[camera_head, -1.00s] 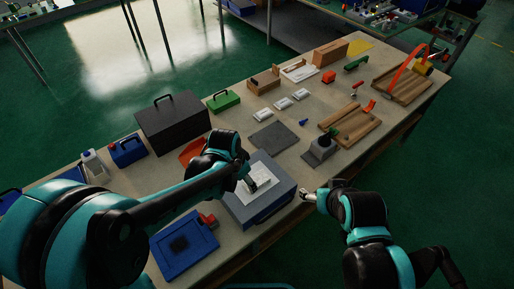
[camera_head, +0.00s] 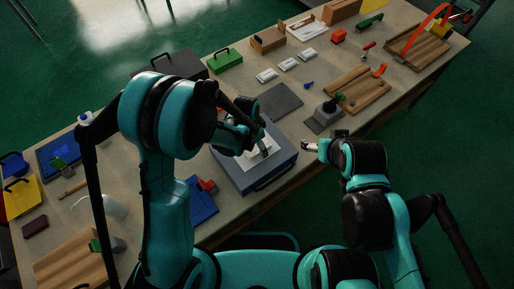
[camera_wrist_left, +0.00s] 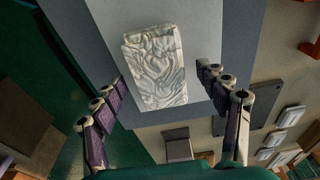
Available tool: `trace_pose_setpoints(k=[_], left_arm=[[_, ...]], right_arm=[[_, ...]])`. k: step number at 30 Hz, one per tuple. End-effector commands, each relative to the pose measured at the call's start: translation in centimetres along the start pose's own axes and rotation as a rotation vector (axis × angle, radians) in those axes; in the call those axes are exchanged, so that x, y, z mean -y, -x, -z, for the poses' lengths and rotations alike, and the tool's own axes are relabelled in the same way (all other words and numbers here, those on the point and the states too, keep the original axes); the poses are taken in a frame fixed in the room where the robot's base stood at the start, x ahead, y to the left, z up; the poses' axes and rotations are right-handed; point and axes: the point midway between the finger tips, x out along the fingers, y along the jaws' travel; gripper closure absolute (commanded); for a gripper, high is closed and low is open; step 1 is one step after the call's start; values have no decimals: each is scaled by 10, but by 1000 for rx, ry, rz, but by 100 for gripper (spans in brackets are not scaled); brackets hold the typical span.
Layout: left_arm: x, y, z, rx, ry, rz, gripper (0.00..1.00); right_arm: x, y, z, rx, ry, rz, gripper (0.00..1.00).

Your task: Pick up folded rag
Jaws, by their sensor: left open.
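The folded rag (camera_wrist_left: 155,68) is a pale grey-white block with a creased, marbled pattern. In the left wrist view it lies on a light panel on top of the blue-grey box. In the head view the box (camera_head: 262,179) stands at the bench's front edge, and my left gripper (camera_head: 261,150) and arm partly cover its top. My left gripper is open, with one finger on each side of the rag in the wrist view; neither visibly touches it. My right gripper (camera_head: 312,146) is over the bench edge to the right of the box; its jaw state is unclear.
A dark grey mat (camera_head: 279,101) lies behind the box, and a grey stand with a green top (camera_head: 325,113) is to its right. White packs (camera_head: 288,64) and wooden fixtures (camera_head: 357,90) lie farther right. A blue tray (camera_head: 201,203) with a red piece is left of the box.

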Motion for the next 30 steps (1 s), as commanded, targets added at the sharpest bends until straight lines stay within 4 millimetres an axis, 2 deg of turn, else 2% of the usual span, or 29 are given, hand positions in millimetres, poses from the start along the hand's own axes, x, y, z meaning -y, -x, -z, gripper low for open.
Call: trace_pose_setpoints(k=[5, 10, 11, 23, 26, 30], left_arm=[[0, 0, 0, 0, 0, 0, 26], [0, 1, 0, 0, 0, 0, 68], [0, 1, 0, 0, 0, 0, 73], [0, 4, 0, 0, 1, 0, 73], [0, 11, 1, 0, 1, 0, 73], [0, 32, 4, 0, 1, 0, 73]], right_arm=[[0, 0, 0, 0, 0, 0, 27], [0, 0, 0, 0, 0, 0, 27], [0, 0, 0, 0, 0, 0, 27], [0, 1, 1, 0, 0, 0, 27], [0, 3, 2, 0, 0, 0, 27], [0, 9, 6, 0, 0, 0, 27]])
